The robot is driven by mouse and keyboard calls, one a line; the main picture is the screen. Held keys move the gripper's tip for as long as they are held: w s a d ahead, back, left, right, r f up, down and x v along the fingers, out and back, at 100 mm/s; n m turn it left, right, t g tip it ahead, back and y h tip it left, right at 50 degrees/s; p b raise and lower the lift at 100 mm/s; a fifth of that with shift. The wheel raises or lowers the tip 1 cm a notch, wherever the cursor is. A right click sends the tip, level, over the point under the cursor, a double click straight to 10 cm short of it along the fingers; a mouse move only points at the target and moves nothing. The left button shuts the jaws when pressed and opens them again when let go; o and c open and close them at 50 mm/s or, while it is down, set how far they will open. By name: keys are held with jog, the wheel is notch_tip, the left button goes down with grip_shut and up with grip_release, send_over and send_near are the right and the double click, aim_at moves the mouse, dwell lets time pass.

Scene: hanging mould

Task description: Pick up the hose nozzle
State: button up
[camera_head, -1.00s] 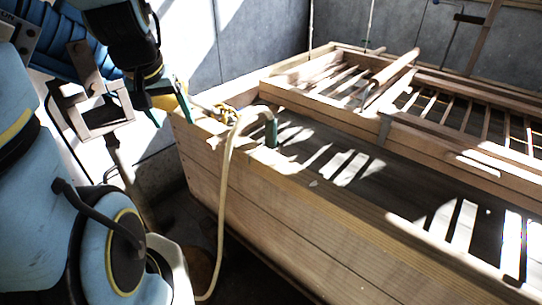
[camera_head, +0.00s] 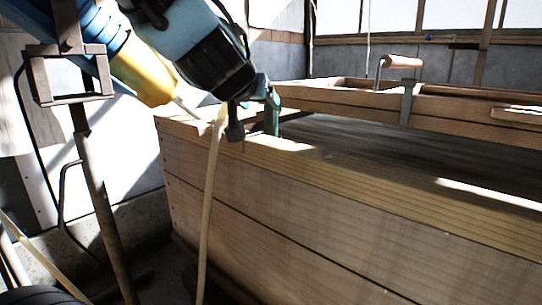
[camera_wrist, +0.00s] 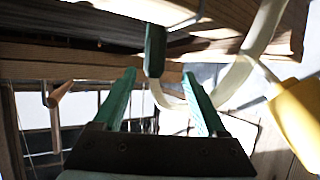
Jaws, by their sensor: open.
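The hose nozzle (camera_head: 272,122) is green and hangs just inside the near rim of a wooden vat, at the end of a cream hose (camera_head: 208,190). The hose comes up the vat's outer side; its top bend is hidden behind my gripper in the head view. My gripper (camera_head: 252,108) is above the rim at the nozzle, its jaws apart. In the wrist view my gripper (camera_wrist: 158,76) has its green fingers open. The nozzle (camera_wrist: 155,50) shows in the gap, slightly beyond the tips. I cannot tell whether a finger touches it.
The wooden vat (camera_head: 300,215) fills the middle and right. A wooden frame (camera_head: 460,108) lies across its far side. A metal stand (camera_head: 95,190) and a blue and yellow tube-shaped thing (camera_head: 150,78) are at the left, near my arm. The near side of the vat's interior is clear.

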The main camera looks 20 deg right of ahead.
aim_at(268, 111)
jog(key=shift+s+d+f, duration=0.15)
jog(key=shift+d+f, duration=0.05)
jog(key=shift+d+f+b, duration=0.1)
jog(key=shift+b, duration=0.35)
jog(key=b+x, duration=0.3)
jog(key=x, duration=0.1)
jog(key=shift+w+d, duration=0.1)
jog(key=shift+w, duration=0.15)
jog(key=shift+w+d+f, duration=0.1)
jog(key=shift+w+d, duration=0.2)
jog(key=shift+w, duration=0.05)
jog(key=b+x, duration=0.2)
jog(key=x, duration=0.2)
jog(key=shift+d+f+b, duration=0.1)
jog(key=shift+d+b, duration=0.15)
jog(key=shift+b, duration=0.05)
jog(key=shift+w+d, duration=0.2)
jog(key=shift+w, duration=0.15)
grip_shut()
